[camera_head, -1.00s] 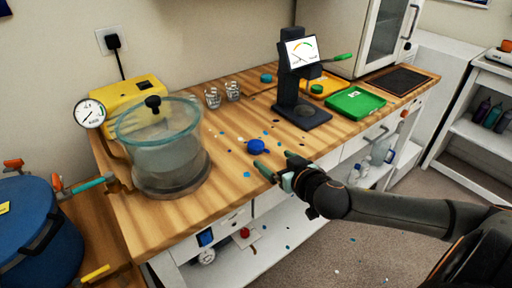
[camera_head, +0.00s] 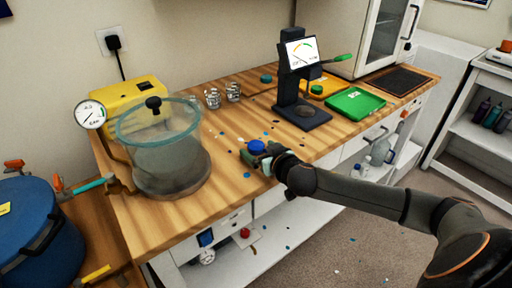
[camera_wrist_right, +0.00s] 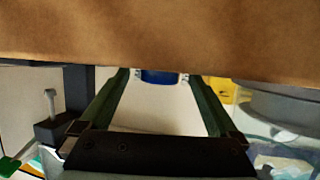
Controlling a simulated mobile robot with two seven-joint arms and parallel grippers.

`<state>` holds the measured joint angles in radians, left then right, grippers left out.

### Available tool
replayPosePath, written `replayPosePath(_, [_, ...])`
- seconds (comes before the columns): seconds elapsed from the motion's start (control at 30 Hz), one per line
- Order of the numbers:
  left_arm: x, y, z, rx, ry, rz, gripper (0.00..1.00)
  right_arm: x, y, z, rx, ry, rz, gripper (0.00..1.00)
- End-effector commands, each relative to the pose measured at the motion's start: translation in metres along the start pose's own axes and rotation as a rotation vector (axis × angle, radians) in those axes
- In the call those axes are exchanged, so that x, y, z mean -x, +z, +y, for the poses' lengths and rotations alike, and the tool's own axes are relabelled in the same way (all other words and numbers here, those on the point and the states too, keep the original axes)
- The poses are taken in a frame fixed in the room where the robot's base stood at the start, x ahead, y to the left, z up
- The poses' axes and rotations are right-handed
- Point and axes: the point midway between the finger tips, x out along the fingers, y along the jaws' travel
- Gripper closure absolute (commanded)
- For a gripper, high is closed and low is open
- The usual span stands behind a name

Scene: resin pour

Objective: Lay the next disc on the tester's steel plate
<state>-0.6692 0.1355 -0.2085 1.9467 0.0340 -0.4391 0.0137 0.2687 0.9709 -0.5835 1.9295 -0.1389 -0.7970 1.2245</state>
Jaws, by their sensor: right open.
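A dark blue round piece (camera_head: 256,146) sits on the wooden bench near its front edge. My right gripper (camera_head: 256,158) is open right at it, and the blue piece (camera_wrist_right: 160,77) shows between the two fingertips in the right wrist view. The black tester (camera_head: 290,75) stands at the back right with a gauge screen and a green lever. Its steel plate (camera_head: 305,111) is on the dark base; I see no disc on it. A teal disc (camera_head: 266,78) lies left of the tester and a green disc (camera_head: 317,89) is on the orange tray. My left gripper is out of view.
A clear vacuum chamber (camera_head: 165,150) stands on the left of the bench before a yellow pump (camera_head: 125,95). Small glass cups (camera_head: 222,95) stand at the back. A green tray (camera_head: 355,103) lies right of the tester. Blue and white specks dot the bench between.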

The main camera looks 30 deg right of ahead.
Motion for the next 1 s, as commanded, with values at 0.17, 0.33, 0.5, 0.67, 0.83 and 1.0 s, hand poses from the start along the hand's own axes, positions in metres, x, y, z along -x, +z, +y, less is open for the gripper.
replayPosePath(0.17, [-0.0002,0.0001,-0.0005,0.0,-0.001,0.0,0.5,-0.0013,0.0006,-0.0001,0.0,0.0,-0.001,0.04])
replayPosePath(0.33, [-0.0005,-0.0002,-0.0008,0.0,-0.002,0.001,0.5,-0.0011,0.0004,-0.0001,0.0,0.0,-0.001,0.15])
replayPosePath(0.5, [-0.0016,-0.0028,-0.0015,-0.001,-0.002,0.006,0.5,-0.001,0.0004,0.0,0.0,0.0,-0.001,0.34])
replayPosePath(0.67, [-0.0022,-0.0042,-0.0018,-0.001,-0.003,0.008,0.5,-0.0009,0.0003,0.0,0.0,0.0,0.0,0.52])
replayPosePath(0.83, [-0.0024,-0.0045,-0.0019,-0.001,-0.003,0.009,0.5,-0.0009,0.0003,0.0,0.0,0.0,0.0,0.71])
replayPosePath(1.0, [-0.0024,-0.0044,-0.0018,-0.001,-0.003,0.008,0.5,-0.0009,0.0003,0.0001,0.0,0.0,0.0,0.9])
